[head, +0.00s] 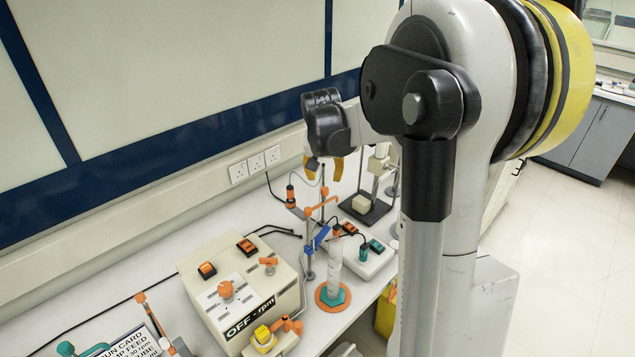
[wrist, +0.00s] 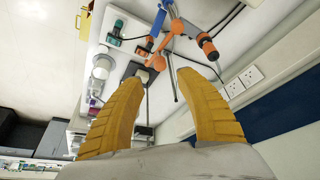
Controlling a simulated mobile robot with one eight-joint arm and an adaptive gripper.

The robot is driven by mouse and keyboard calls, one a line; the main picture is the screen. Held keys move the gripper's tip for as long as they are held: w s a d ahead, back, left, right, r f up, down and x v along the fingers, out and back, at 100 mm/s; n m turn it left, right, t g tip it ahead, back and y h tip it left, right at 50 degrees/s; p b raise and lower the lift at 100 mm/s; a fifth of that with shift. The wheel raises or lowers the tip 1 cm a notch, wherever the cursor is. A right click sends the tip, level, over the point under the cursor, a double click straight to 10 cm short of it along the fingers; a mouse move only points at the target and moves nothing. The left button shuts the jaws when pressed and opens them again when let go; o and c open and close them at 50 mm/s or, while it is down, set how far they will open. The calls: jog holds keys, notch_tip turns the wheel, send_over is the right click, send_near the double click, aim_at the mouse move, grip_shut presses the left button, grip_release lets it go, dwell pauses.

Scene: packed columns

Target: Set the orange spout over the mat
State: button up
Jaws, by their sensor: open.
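The orange spout (head: 322,206) appears to be the bent orange arm on a thin metal stand behind the cylinder. An orange bar in the wrist view (wrist: 150,50) looks like the same part, beyond my fingertips. The mat (head: 326,303) is a round orange disc near the bench's front edge. A clear cylinder (head: 335,268) with a teal base stands upright on it. My gripper (head: 325,168) is above and behind the stand, with its yellow fingers pointing down. In the wrist view (wrist: 158,86) the fingers are spread wide with nothing between them.
A beige box labelled "OFF - rpm" (head: 240,285) stands left of the mat. An orange cabled probe (wrist: 207,46) and a blue clamp (head: 321,236) are close to the stand. Wall sockets (head: 256,163) line the back.

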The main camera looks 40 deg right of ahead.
aim_at(325, 188)
jog(key=b+x, duration=0.1)
jog(key=x, duration=0.7)
jog(key=shift+w+d+f, duration=0.1)
grip_shut()
